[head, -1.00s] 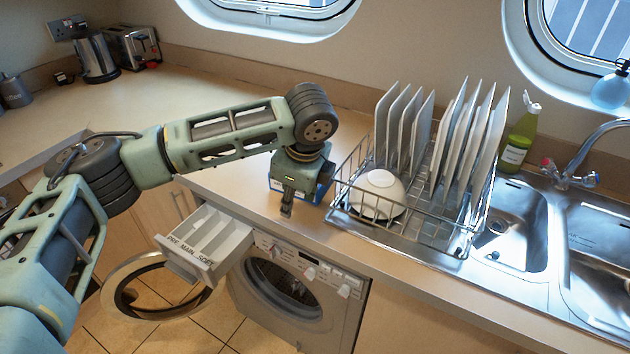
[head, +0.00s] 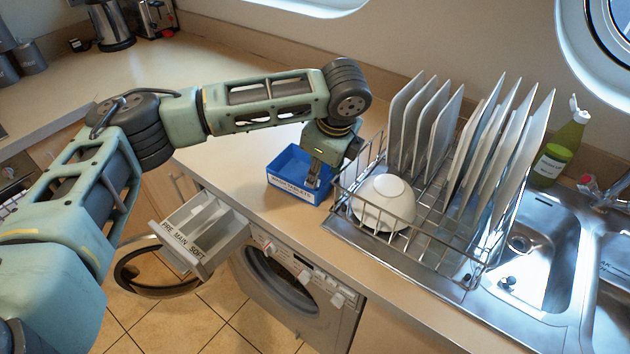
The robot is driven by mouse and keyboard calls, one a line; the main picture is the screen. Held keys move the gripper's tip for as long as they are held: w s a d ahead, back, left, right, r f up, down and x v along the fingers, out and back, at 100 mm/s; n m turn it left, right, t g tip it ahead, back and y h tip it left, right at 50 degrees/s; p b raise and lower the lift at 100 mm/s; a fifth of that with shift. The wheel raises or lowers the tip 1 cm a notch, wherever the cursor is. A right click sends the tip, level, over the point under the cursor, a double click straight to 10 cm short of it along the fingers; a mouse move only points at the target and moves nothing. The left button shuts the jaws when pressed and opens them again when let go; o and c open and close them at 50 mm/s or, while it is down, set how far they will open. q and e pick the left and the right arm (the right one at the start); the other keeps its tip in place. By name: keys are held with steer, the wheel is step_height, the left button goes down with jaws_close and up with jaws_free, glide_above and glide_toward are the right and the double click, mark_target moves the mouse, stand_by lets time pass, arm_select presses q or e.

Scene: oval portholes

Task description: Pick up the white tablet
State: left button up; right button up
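A small open blue box (head: 283,190) with a white label on its front stands on the worktop, left of the dish rack. The label's lettering is too small to read surely. My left gripper (head: 312,182) points down at the box's right part, its fingertips at or inside the box. The fingers show nearly edge-on, so I cannot tell whether they are open or shut, or whether they hold anything. I make out no white tablet; the box's inside is partly hidden by the gripper. My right gripper is out of view.
A wire dish rack (head: 343,212) with upright plates and an upturned white bowl (head: 383,203) stands close right of the gripper. Below the counter, a detergent drawer (head: 203,262) marked PRE, MAIN, SOFT is pulled out above a round open door. The worktop left of the box is clear.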

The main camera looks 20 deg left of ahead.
arm_select(q)
steer(key=x, duration=0.1)
steer(key=p+x, duration=0.1)
steer(key=x, duration=0.3)
steer(key=shift+s+a+f, duration=0.2)
steer(key=shift+s+a, duration=0.15)
steer(key=shift+a, duration=0.05)
steer(key=shift+o, duration=0.2)
steer(key=shift+w+a+f, duration=0.15)
steer(key=shift+a+f, duration=0.05)
steer(key=shift+f, duration=0.15)
steer(key=shift+r, duration=0.1)
steer(key=c, duration=0.6)
steer(key=shift+d, duration=0.1)
steer(key=c, duration=0.3)
